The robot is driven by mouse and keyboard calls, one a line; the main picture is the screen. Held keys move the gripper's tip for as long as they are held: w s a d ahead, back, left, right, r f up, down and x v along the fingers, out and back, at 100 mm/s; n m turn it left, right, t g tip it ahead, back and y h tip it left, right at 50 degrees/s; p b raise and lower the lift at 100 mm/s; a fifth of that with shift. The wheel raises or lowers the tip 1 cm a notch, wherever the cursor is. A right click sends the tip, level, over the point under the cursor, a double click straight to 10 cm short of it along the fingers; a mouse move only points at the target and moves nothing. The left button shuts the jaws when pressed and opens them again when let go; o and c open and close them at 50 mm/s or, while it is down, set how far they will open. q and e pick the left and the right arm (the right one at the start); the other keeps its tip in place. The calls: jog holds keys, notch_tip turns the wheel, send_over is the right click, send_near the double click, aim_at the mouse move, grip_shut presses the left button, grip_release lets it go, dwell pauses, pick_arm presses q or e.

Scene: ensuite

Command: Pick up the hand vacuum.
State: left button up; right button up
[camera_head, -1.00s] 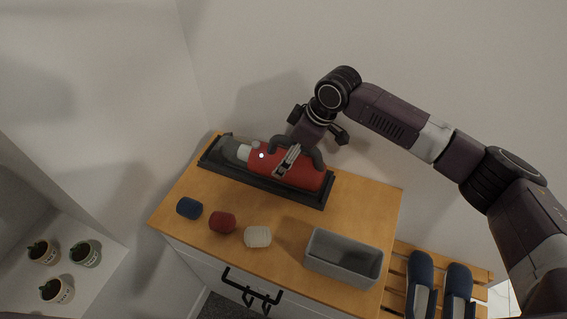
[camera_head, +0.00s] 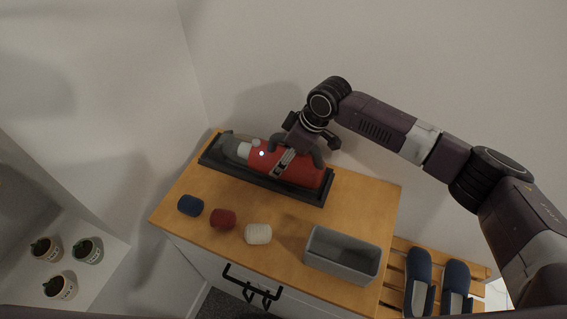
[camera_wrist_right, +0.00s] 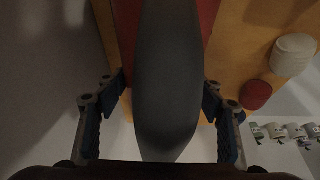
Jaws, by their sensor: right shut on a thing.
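The hand vacuum (camera_head: 299,173) has a red body, a grey and clear nose at the left and a dark handle on top. It lies along a long black tray (camera_head: 255,179) at the back of the wooden cabinet top; I cannot tell whether it is clear of the tray. My right gripper (camera_head: 285,163) comes down from above and is shut on the vacuum's handle. In the right wrist view the dark handle (camera_wrist_right: 168,80) runs between the two fingers (camera_wrist_right: 163,97). My left gripper is not in view.
On the wooden top (camera_head: 345,205) stand a blue item (camera_head: 190,205), a red item (camera_head: 222,219), a white item (camera_head: 258,233) and an open grey bin (camera_head: 342,256). Slippers (camera_head: 418,280) sit on a slatted rack at right. Potted plants (camera_head: 88,250) stand on a shelf at left.

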jog(key=c, duration=0.5)
jog(key=shift+w+r, duration=0.15)
jog(key=shift+r, duration=0.05)
jog(key=shift+a+r, duration=0.1)
notch_tip(320, 180, up, 20)
jog(key=b, duration=0.4)
jog(key=o, duration=1.4)
jog(key=c, duration=0.5)
jog(key=shift+f, duration=0.2)
